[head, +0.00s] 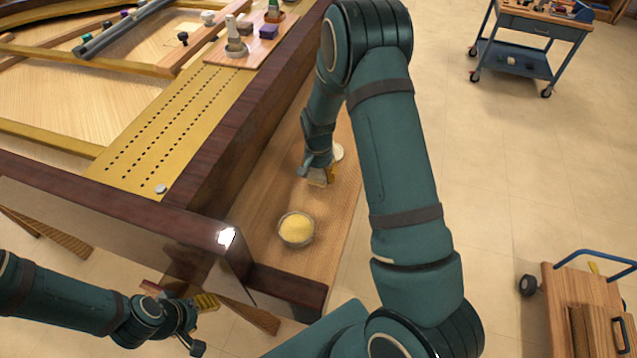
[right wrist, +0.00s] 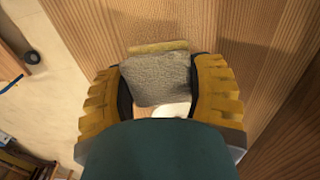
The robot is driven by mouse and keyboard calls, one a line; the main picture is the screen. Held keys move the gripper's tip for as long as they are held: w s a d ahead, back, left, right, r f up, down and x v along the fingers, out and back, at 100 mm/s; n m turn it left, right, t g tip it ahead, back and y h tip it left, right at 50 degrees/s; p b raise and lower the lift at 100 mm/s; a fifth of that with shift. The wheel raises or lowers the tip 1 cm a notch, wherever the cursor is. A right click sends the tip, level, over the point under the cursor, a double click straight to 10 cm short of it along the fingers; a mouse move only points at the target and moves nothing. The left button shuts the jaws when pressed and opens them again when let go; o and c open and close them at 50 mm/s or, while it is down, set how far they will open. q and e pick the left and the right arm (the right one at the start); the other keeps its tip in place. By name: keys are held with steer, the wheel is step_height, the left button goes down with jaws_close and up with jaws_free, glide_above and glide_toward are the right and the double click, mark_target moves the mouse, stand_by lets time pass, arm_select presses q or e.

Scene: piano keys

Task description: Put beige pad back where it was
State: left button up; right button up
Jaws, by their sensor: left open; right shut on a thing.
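My right gripper (head: 318,178) is low over the wooden ledge (head: 262,180) inside the piano case. In the right wrist view, its yellow ribbed fingers (right wrist: 160,88) are shut on the beige pad (right wrist: 158,80), a grey-beige rough block with a yellowish strip along its far edge. Whether the pad touches the wood is unclear. A pale round thing (head: 337,151) lies just behind the gripper, partly hidden by it; its details cannot be told. My left gripper (head: 201,322) is open and empty, off the piano's near corner at the lower left.
A clear bowl of yellow grains (head: 296,229) stands on the ledge in front of my right gripper. A dark raised rim (head: 228,150) borders the ledge on the left. Carts (head: 585,305) stand on the floor at right.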

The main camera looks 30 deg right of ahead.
mark_target(319, 182)
steer(key=shift+f+b, duration=0.35)
steer(key=shift+f, duration=1.4)
steer(key=shift+f, duration=0.2)
steer(key=o, duration=1.1)
steer(key=shift+r, duration=0.1)
